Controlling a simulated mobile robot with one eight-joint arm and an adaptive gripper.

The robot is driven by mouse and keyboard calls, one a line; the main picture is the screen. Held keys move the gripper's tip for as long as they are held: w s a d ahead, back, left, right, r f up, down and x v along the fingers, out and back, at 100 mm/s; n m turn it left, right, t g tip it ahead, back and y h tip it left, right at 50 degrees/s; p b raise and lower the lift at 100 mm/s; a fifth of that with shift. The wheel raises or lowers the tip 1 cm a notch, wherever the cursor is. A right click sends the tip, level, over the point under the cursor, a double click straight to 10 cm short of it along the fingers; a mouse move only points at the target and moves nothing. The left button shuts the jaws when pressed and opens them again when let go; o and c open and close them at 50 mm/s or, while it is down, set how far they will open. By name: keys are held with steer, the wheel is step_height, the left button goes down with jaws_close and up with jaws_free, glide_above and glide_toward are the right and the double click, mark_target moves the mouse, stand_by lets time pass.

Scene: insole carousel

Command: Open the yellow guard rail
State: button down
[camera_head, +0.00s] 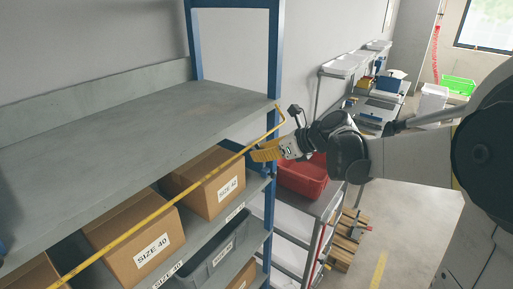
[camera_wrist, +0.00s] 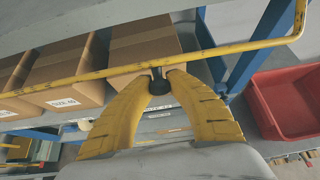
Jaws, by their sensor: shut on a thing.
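The yellow guard rail (camera_head: 120,236) runs diagonally across the front of the shelf in the head view, with its bent end near the blue post. In the wrist view the guard rail (camera_wrist: 225,50) crosses from left to right and bends upward at the right. My gripper (camera_head: 254,155) is at the rail's right part, near the post. In the wrist view my gripper (camera_wrist: 158,78) has its yellow fingers closed around a black knob (camera_wrist: 158,87) at the rail. The fingertips partly hide the knob, and the head view does not show it clearly.
Cardboard boxes (camera_head: 145,245) labelled SIZE 40 sit on the shelf behind the rail. The blue post (camera_head: 272,60) stands close to my gripper. A red bin (camera_head: 303,180) is on a grey rack to the right. The upper grey shelf (camera_head: 130,125) is empty.

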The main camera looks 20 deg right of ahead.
steer(key=shift+s+d, duration=0.15)
steer(key=shift+s, duration=0.1)
stand_by(0.3)
steer(key=c, duration=1.2)
jaws_free()
steer(key=shift+s+d+r, duration=0.1)
steer(key=shift+r, duration=0.1)
steer(key=v, duration=1.2)
steer(key=shift+r, duration=0.15)
